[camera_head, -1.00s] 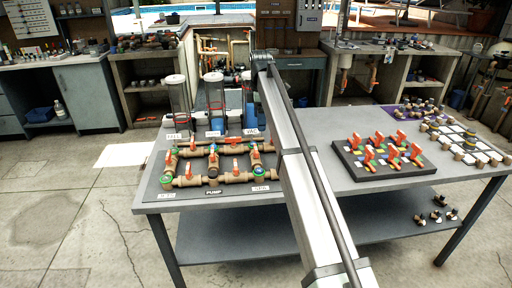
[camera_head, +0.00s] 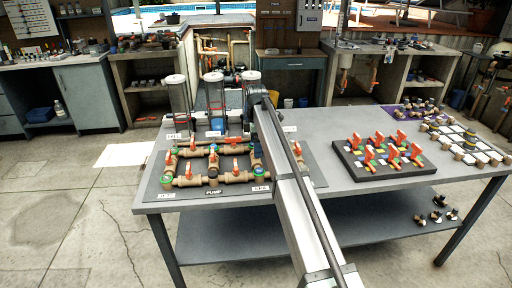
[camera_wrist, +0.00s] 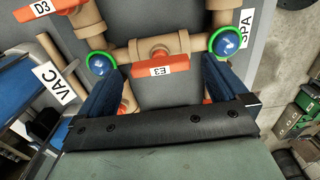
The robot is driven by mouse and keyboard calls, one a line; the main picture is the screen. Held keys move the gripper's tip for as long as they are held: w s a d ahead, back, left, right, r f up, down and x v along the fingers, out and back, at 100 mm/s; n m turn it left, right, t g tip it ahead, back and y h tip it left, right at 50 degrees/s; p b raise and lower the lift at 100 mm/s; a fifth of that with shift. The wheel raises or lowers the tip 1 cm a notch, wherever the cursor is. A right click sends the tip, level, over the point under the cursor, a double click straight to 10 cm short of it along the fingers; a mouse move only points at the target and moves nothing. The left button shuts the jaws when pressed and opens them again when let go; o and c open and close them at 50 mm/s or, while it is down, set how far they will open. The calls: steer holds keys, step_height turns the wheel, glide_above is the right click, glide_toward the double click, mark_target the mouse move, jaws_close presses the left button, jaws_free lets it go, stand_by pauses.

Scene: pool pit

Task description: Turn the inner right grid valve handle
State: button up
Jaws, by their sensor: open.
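In the wrist view a red-orange valve handle marked E3 (camera_wrist: 160,67) sits across a tan pipe tee, between two blue-capped joints with green rings. My gripper (camera_wrist: 166,66) is open, its dark blue fingers either side of the E3 handle in the picture. I cannot tell whether they reach down to its level. The fingers look empty. In the head view the pipe grid (camera_head: 192,181) with several red handles lies on a dark board. My arm hides part of its right side, and the gripper cannot be made out clearly there.
Another red handle marked D3 (camera_wrist: 36,9) is at the wrist view's top left. The VAC label (camera_wrist: 54,83) is left. Three clear cylinders, one of them here (camera_head: 214,95), stand behind the grid. A black board of red-handled valves (camera_head: 385,174) lies to the right.

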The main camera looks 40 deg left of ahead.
steer(key=shift+f, duration=0.7)
steer(key=c, duration=1.1)
